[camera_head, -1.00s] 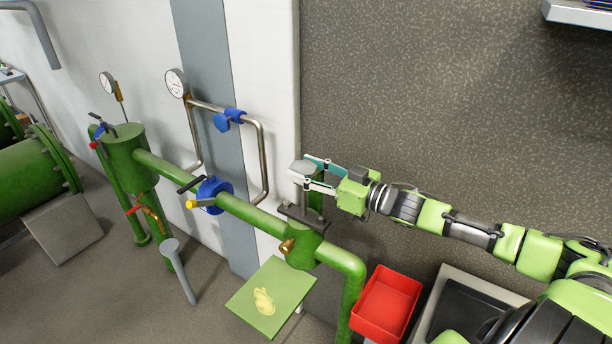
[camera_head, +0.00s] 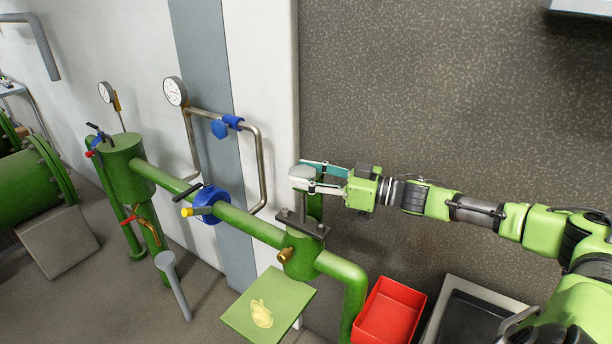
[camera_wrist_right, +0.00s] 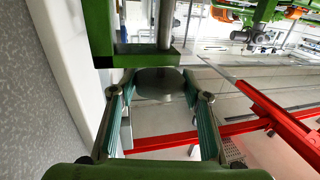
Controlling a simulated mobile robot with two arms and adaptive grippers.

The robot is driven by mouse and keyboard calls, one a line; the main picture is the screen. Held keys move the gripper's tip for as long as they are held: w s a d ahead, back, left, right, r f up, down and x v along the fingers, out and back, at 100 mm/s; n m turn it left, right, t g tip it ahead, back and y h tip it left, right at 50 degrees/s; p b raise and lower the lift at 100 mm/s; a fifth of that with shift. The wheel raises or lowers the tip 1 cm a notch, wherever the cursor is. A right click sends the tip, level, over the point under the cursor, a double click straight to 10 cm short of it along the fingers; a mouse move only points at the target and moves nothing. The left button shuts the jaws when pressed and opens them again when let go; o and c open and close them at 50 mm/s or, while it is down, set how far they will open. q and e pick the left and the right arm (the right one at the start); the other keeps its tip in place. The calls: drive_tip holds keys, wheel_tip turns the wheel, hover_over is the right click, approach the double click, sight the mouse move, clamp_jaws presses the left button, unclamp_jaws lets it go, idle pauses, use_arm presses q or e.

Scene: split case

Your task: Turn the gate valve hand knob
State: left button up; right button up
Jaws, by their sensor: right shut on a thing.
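The gate valve hand knob (camera_head: 301,173) is a pale grey round knob on top of an upright stem, above the green valve body (camera_head: 300,262) on the green pipe. In the right wrist view the knob (camera_wrist_right: 160,83) sits between the two fingers. My right gripper (camera_head: 316,176) reaches in from the right and is shut on the knob, one finger on its near side and one on its far side. It also shows in the right wrist view (camera_wrist_right: 160,95). My left gripper is not in view.
A red bin (camera_head: 388,312) and a green board (camera_head: 268,303) with a yellow cloth-like item are below. A dark speckled wall (camera_head: 450,90) stands behind my arm.

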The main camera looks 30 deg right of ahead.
sight(315, 178)
drive_tip(key=o, duration=1.1)
drive_tip(key=shift+c, duration=0.2)
drive_tip(key=shift+o, duration=0.3)
drive_tip(key=shift+w+a, duration=0.1)
drive_tip(key=shift+w, duration=0.05)
drive_tip(key=shift+v, duration=1.05)
drive_tip(key=v, duration=0.3)
drive_tip(key=shift+s+f, duration=0.15)
drive_tip(key=shift+s, duration=0.15)
drive_tip(key=v, duration=0.6)
drive_tip(key=shift+d, duration=0.3)
drive_tip(key=shift+s, duration=0.1)
